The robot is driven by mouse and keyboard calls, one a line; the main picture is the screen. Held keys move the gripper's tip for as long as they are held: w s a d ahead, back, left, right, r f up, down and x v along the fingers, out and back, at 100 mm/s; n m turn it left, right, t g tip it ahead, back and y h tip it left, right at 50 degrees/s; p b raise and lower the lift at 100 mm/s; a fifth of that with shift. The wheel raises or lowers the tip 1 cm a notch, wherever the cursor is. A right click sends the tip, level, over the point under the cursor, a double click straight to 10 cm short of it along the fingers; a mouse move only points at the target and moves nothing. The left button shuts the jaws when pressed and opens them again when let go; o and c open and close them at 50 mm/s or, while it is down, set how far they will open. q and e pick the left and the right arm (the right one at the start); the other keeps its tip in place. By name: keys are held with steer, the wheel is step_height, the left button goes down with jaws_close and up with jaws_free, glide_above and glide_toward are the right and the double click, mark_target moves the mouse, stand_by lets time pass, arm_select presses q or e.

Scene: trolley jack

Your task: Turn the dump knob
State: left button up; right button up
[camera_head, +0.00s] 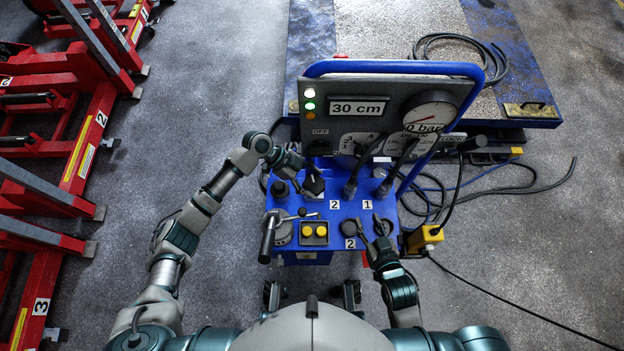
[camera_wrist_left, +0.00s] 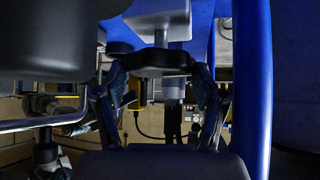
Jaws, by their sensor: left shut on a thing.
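My left gripper (camera_head: 313,184) reaches down to the blue control panel (camera_head: 335,243) of the jack. In the left wrist view, its two fingers (camera_wrist_left: 160,80) are closed on the sides of a dark, lobed knob (camera_wrist_left: 158,60), with a pale block above it. In the head view the gripper covers this knob, and I read no "dump" label there. My right gripper (camera_head: 373,226) is low over the right side of the panel, near a black round control (camera_head: 351,228). Its fingers look apart, with nothing seen between them.
A display board (camera_head: 380,92) reading "30 cm" stands behind the panel, with a pressure gauge (camera_head: 430,110). A black-handled lever (camera_head: 268,238) and yellow buttons (camera_head: 314,231) are at the front. Red lifts (camera_head: 80,150) line the left. Cables (camera_head: 500,190) lie right.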

arm_select(q)
steer(key=shift+w+a, duration=0.15)
steer(key=shift+a, duration=0.1)
steer(key=o, duration=1.1)
steer(key=shift+r, duration=0.15)
